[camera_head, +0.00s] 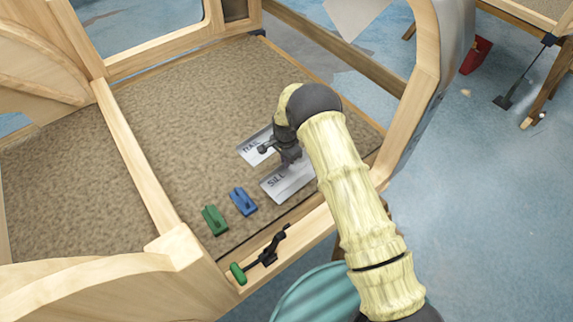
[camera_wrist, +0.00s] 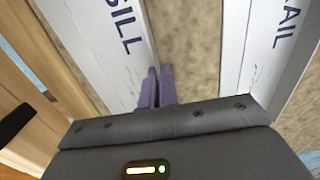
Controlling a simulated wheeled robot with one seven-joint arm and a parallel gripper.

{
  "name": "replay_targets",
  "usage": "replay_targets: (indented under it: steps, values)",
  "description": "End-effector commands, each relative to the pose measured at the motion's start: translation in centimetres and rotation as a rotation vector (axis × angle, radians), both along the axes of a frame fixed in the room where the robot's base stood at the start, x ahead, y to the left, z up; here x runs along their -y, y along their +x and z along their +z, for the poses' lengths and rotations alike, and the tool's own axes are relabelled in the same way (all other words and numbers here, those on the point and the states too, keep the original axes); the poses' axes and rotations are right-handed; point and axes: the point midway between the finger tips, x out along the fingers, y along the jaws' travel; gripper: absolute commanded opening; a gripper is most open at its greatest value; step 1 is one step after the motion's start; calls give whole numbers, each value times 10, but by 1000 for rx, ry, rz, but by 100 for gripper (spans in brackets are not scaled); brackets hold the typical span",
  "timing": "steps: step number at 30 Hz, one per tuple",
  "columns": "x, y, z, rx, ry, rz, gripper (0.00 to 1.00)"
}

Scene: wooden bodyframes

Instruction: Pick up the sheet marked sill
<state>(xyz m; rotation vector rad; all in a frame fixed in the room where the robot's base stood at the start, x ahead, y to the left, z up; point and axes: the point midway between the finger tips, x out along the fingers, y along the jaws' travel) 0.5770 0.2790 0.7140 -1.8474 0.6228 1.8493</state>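The sheet marked SILL (camera_head: 285,183) is a pale flat piece lying on the brown floor panel, partly hidden by my arm in the head view. In the wrist view the SILL sheet (camera_wrist: 105,35) fills the upper left, its label sideways. A similar sheet marked RAIL (camera_head: 250,150) lies behind it; it also shows at the right of the wrist view (camera_wrist: 275,50). My gripper (camera_head: 285,157) is low between the two sheets. In the wrist view its purple fingers (camera_wrist: 158,72) are close together at the SILL sheet's right edge. I cannot tell whether that edge is between them.
A blue clip-like piece (camera_head: 243,201) and a green one (camera_head: 215,220) lie left of the SILL sheet. A black lever with a green handle (camera_head: 262,257) sits on the front wooden rail. Wooden frame members (camera_head: 135,160) border the brown floor (camera_head: 190,95), which is clear towards the back.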

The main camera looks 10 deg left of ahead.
Motion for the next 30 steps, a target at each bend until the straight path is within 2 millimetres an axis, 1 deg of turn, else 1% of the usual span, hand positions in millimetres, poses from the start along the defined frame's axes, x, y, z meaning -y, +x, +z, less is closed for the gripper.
replay_targets:
  steps: [1,6,9,12,16,30]
  values:
    - [-1,1,10,5,3,0,0]
    - [-1,1,43,5,2,1,0]
    - [0,1,61,5,1,1,0]
    - [-1,1,74,3,0,1,0]
    - [0,0,81,1,0,1,0]
    - [0,0,82,1,0,0,0]
